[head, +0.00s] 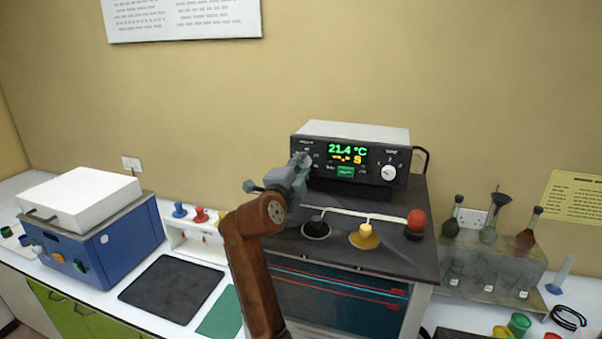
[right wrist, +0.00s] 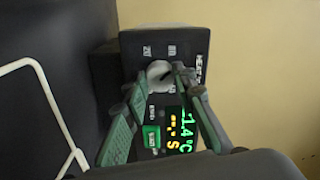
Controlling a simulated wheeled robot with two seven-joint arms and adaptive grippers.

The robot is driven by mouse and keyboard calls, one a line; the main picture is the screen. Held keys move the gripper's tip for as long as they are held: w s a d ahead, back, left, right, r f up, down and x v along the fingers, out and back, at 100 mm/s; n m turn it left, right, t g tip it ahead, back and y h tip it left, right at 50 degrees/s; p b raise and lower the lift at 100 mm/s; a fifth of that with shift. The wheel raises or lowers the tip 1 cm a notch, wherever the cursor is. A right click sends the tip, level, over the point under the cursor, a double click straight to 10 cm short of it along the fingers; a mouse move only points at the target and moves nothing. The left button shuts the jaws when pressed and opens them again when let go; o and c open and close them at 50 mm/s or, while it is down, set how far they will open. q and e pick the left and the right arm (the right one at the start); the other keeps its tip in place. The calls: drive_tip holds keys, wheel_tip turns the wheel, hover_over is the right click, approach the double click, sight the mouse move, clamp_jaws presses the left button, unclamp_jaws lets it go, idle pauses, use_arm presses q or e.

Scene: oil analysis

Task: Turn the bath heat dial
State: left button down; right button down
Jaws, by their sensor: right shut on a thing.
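The bath control box (head: 350,136) stands at the back of the dark bath top, its front panel facing me. Its display (head: 347,153) reads 21.4 °C in green, with yellow marks below. The heat dial (right wrist: 157,73), a pale round knob under a "HEAT" label, shows in the right wrist view between the fingertips. My right gripper (head: 301,162) reaches the panel's left end and is shut on this dial, largely covering it in the head view. In the right wrist view my right gripper (right wrist: 163,80) has a finger on each side of the knob. My left gripper is out of view.
A second white dial (head: 389,172) sits at the panel's right end. A green button (head: 345,172) lies under the display. A glassware rack (head: 490,270) stands at right, a blue device (head: 95,240) at left.

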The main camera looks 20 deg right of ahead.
drive_tip(key=m+b, duration=0.2)
drive_tip(key=m, duration=0.2)
drive_tip(key=shift+f+m, duration=0.15)
drive_tip(key=shift+m, duration=0.15)
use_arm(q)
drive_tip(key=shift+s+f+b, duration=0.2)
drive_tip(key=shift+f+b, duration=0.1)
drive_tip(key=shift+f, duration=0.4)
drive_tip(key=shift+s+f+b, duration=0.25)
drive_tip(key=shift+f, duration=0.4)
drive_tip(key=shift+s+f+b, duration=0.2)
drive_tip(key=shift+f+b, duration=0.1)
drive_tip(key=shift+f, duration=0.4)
use_arm(e)
drive_tip(key=shift+m, duration=1.8)
drive_tip(key=c, duration=1.6)
unclamp_jaws()
drive_tip(key=shift+s+a, duration=0.1)
drive_tip(key=shift+s, duration=0.05)
drive_tip(key=v, duration=1.1)
drive_tip(key=shift+s+a, duration=0.2)
drive_tip(key=shift+s, duration=0.05)
